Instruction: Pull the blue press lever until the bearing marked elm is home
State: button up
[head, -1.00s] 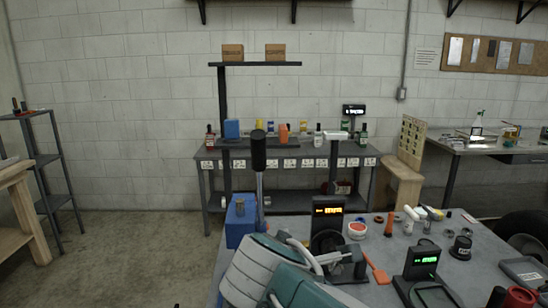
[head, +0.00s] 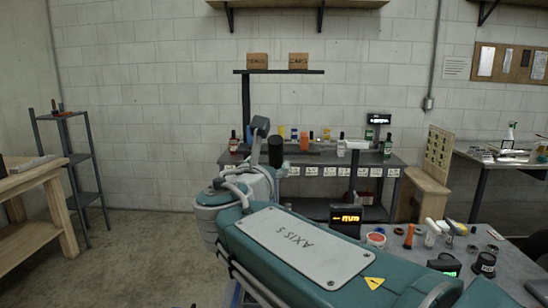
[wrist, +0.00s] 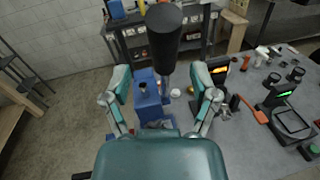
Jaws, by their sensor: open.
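The press lever has a thick black grip (head: 276,151) on a metal shaft. In the wrist view the black grip (wrist: 165,38) stands up ahead, with the shaft below it between my fingers. My gripper (wrist: 162,78) is open, one finger on each side, with no clear contact. In the head view one finger of my gripper (head: 260,130) shows beside the grip. The blue press body (wrist: 150,108) lies below, with a small dark round part on top. No elm mark is readable. My arm hides most of the press in the head view.
A display with orange digits (head: 346,218) and one with green digits (head: 445,265) stand on the grey bench (head: 510,265). An orange tool (wrist: 252,110) and several small parts lie there. A wooden bench (head: 35,200) stands at left. Open floor lies between.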

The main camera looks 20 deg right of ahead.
aim_at(274, 159)
jog(key=x, duration=0.5)
jog(key=shift+d, duration=0.25)
jog(key=shift+s, duration=0.1)
jog(key=shift+a, duration=0.1)
jog(key=shift+c, duration=0.9)
grip_shut()
